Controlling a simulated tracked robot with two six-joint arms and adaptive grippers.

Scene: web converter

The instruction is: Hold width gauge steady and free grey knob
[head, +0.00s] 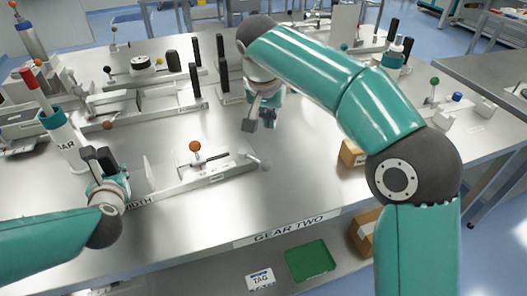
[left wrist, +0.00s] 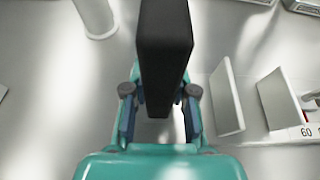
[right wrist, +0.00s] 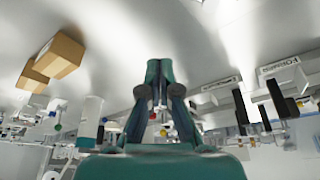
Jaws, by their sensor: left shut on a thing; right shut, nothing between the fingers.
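The width gauge (head: 212,174) lies on the front table, with upright plates, a scale, an orange ball knob (head: 195,146) and a label partly hidden by my left arm. The small grey knob (head: 265,164) is at its right end. My left gripper (head: 98,160) is shut on a black upright handle (left wrist: 165,50) at the gauge's left end; gauge plates (left wrist: 226,97) show to its right in the left wrist view. My right gripper (head: 249,124) is shut and empty, above and behind the grey knob, apart from it. Its closed fingers show in the right wrist view (right wrist: 160,66).
Other gauges with black handles (head: 172,60) stand behind. A white and teal bottle (head: 62,135) is left of my left gripper. Cardboard boxes (head: 352,154) are at the right. A green tray (head: 310,260) and a tag card (head: 260,279) lie below the front edge.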

